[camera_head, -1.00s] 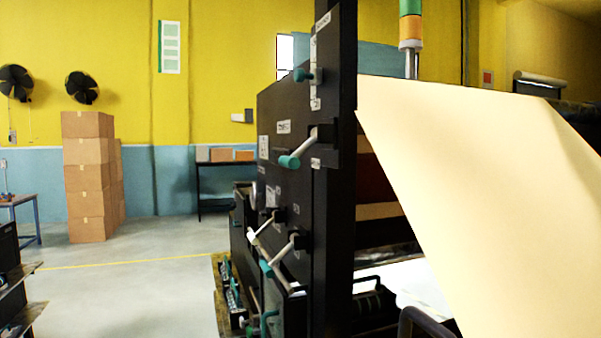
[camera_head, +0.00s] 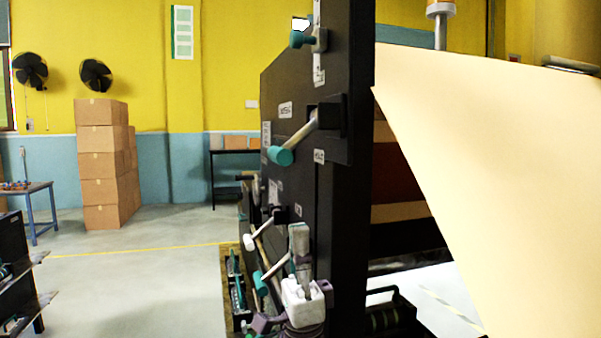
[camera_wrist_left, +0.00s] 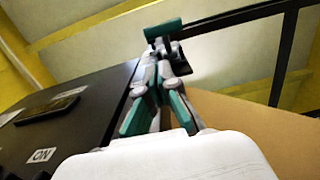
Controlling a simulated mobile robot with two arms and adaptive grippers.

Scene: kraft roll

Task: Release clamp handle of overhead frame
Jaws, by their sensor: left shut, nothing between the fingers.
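Several lever handles sit on the side of the black machine frame (camera_head: 350,190) in the head view. The top one has a teal knob (camera_head: 297,40). The one below it has a pale lever with a teal grip (camera_head: 281,155). Lower down are a white-gripped lever (camera_head: 250,242) and a teal-gripped one (camera_head: 262,283). I cannot tell which label names the overhead frame. My left gripper (camera_head: 299,232) is shut and empty, pointing up, below the pale lever. In the left wrist view its fingertips (camera_wrist_left: 165,62) point towards a teal-gripped handle (camera_wrist_left: 163,29). My right gripper is not in view.
A wide kraft sheet (camera_head: 500,170) slopes down at the right of the frame. Stacked cartons (camera_head: 102,165) stand at the back left, with a blue-legged table (camera_head: 35,205) beside them. The floor between is clear.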

